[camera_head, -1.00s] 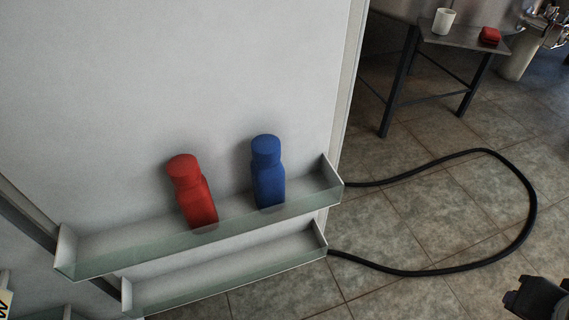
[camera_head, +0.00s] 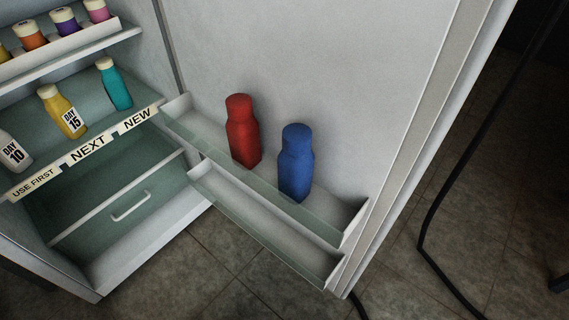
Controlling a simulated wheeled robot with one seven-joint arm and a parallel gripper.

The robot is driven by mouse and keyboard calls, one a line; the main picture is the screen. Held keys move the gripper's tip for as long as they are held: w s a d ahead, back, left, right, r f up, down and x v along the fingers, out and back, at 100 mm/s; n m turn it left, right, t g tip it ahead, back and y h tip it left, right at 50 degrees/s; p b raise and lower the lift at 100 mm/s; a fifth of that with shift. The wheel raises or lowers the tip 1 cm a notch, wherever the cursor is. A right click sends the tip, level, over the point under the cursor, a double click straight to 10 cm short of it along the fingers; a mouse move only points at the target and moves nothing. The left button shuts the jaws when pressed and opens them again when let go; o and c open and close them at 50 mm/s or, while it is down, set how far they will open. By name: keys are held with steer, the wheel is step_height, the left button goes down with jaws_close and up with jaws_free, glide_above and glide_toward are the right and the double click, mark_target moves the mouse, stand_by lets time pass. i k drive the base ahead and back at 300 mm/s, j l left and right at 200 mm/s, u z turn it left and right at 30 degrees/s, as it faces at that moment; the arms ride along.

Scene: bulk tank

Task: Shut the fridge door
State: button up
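The fridge door (camera_head: 330,62) stands open in the head view, its inner face towards me. It is hinged beside the open fridge body (camera_head: 165,262) on the left. The door's upper shelf (camera_head: 345,217) holds a red bottle (camera_head: 242,132) and a blue bottle (camera_head: 295,163), both upright. A lower door shelf (camera_head: 265,222) looks empty. My gripper is out of view.
Fridge shelves hold several bottles, including a yellow one (camera_head: 62,112) and a teal one (camera_head: 115,84). A drawer (camera_head: 125,205) sits below, shut. A black hose (camera_head: 440,255) lies on the tiled floor right of the door.

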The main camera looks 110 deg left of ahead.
mark_target(379, 87)
steer(key=i+j+u, duration=0.2)
steer(key=u, duration=0.3)
steer(key=i+j+u, duration=0.1)
steer(key=i+u, duration=0.5)
steer(key=u, duration=0.35)
steer(key=i+l+u, duration=0.15)
steer(key=i+u, duration=0.15)
steer(key=u, duration=0.15)
steer(key=i+l+u, duration=0.2)
steer(key=u, duration=0.3)
steer(key=i+j+u, duration=0.2)
steer(key=i+u, duration=0.2)
steer(key=i+j+u, duration=0.1)
steer(key=i+u, duration=0.65)
steer(key=i+l+u, duration=0.1)
steer(key=i+u, duration=0.25)
steer(key=u, duration=0.4)
steer(key=i+u, duration=0.1)
steer(key=u, duration=0.35)
steer(key=l+u, duration=0.1)
steer(key=u, duration=0.3)
steer(key=i+l+u, duration=0.1)
steer(key=u, duration=0.35)
steer(key=l+u, duration=0.1)
steer(key=u, duration=0.6)
steer(key=k+j+u, duration=0.2)
steer(key=k+j, duration=0.1)
steer(key=j, duration=0.1)
